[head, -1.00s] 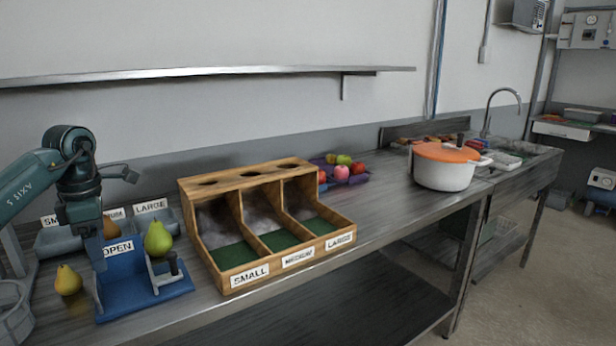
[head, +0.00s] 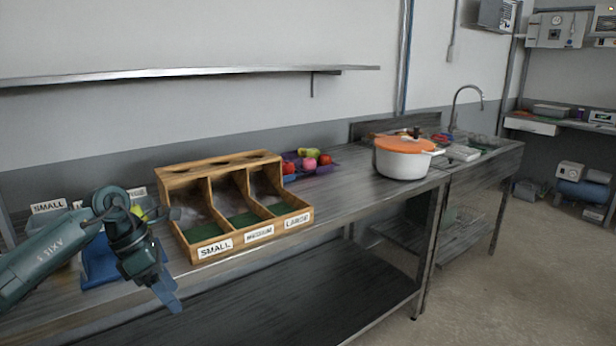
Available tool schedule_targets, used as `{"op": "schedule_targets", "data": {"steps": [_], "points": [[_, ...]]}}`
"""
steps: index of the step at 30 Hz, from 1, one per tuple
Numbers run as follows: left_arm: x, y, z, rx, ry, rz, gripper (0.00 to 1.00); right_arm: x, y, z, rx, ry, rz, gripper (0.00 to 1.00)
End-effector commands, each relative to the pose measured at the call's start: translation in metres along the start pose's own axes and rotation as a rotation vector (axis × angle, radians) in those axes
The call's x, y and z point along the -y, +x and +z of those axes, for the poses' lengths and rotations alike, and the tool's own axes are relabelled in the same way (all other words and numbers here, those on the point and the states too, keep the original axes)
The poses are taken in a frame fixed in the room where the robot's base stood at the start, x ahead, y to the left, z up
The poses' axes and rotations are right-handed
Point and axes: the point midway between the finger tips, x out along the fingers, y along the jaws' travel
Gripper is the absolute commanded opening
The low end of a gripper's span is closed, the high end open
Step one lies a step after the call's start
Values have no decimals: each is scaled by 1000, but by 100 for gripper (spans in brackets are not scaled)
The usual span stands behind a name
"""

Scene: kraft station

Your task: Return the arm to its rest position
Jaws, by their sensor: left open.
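My left gripper (head: 167,291) hangs in front of the table's front edge at the lower left, pointing down. It looks empty, with nothing between its fingers. My left arm (head: 50,262) comes in from the left and covers much of the blue stand (head: 97,266) and the things around it. My right gripper is not in view.
A wooden sorter (head: 225,216) with SMALL, MEDIUM and LARGE bays stands right of my gripper, its bays showing no fruit. Fruit (head: 310,163) lies in a purple tray behind it. A white pot (head: 403,164) with an orange lid stands further right. The floor (head: 480,290) is clear.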

Motion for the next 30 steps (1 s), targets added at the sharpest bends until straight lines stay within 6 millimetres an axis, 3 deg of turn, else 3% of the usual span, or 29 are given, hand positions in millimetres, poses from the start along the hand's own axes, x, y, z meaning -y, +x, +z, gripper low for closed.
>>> {"op": "schedule_targets", "data": {"steps": [1, 3, 6, 10, 14, 17, 20, 23, 27, 28, 30], "points": [[20, 26, 18, 76, 2, -70, 66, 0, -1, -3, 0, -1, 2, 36], [50, 57, 44, 210, -23, -176, 66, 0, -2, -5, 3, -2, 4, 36], [103, 92, 84, 435, -128, -368, 66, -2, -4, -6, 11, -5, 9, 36], [159, 108, 122, 713, -377, -626, 66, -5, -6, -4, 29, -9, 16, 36], [187, 107, 140, 948, -740, -869, 66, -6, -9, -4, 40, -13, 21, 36], [189, 106, 137, 1088, -1083, -1031, 66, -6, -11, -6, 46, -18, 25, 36], [182, 115, 116, 1186, -1475, -1161, 66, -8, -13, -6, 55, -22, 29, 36], [177, 135, 79, 1235, -1905, -1250, 66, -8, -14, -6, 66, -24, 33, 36], [186, 175, 11, 1215, -2510, -1288, 66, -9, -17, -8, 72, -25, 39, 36], [192, 184, -3, -1185, 2597, 1268, 66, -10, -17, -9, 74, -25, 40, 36], [206, 200, -32, -1018, 2530, 1115, 66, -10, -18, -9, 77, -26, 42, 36]]}}
